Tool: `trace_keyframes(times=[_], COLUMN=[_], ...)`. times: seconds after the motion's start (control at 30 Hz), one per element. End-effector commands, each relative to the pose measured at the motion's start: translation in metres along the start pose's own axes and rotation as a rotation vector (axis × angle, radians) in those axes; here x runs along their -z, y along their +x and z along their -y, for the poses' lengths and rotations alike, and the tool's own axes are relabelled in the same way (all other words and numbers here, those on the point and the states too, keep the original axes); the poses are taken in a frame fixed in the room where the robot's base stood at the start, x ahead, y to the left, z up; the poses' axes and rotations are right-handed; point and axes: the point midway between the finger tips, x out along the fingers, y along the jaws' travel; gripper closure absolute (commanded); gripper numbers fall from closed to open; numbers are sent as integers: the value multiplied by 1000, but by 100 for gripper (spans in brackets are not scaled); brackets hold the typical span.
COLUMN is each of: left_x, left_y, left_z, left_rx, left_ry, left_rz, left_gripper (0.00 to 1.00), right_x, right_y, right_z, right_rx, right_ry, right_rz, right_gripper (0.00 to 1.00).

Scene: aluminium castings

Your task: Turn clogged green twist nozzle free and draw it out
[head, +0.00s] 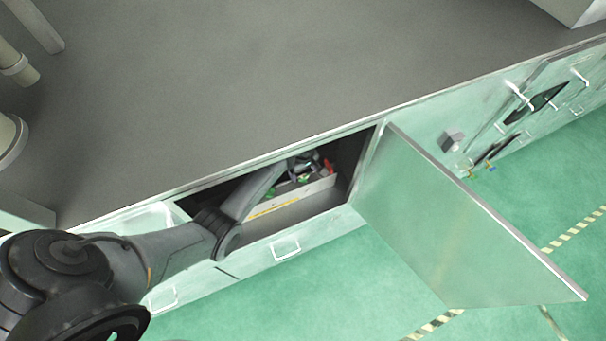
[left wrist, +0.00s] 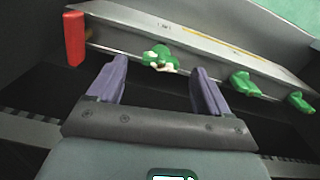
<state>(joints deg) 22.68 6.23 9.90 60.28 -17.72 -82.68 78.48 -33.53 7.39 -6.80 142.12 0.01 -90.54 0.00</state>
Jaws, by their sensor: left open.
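The clogged green nozzle (left wrist: 159,55), with pale crust on it, sits on a grey metal rail (left wrist: 215,62) in the left wrist view. My left gripper (left wrist: 159,68) is open, with its purple fingers on either side of the nozzle in the picture. No contact with the nozzle shows. Two clean green nozzles (left wrist: 245,84) (left wrist: 301,102) sit further right along the rail. In the head view my left arm reaches into an open cabinet, and the left gripper (head: 297,174) is small and partly hidden there. My right gripper is not in view.
A red block (left wrist: 74,38) stands at the left end of the rail and also shows in the head view (head: 328,166). The cabinet door (head: 450,225) hangs open to the right. The grey worktop (head: 270,75) above the cabinet is clear. The cabinet opening is narrow around my arm.

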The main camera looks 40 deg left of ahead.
Motion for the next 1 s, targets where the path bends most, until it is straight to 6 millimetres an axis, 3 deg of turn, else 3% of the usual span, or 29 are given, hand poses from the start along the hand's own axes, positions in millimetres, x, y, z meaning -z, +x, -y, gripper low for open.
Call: trace_keyframes(times=[0.3,0.7,1.0], left_x=[1,1,1], left_y=[31,36,36], left_z=[0,0,0], left_rx=[1,0,0], left_ry=[-1,-2,-1], left_rz=[-1,-1,-1], left_gripper=[21,21,67], right_x=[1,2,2], right_y=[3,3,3], right_z=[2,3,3], right_rx=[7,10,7], right_ry=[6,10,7], right_rz=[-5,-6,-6], right_gripper=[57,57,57])
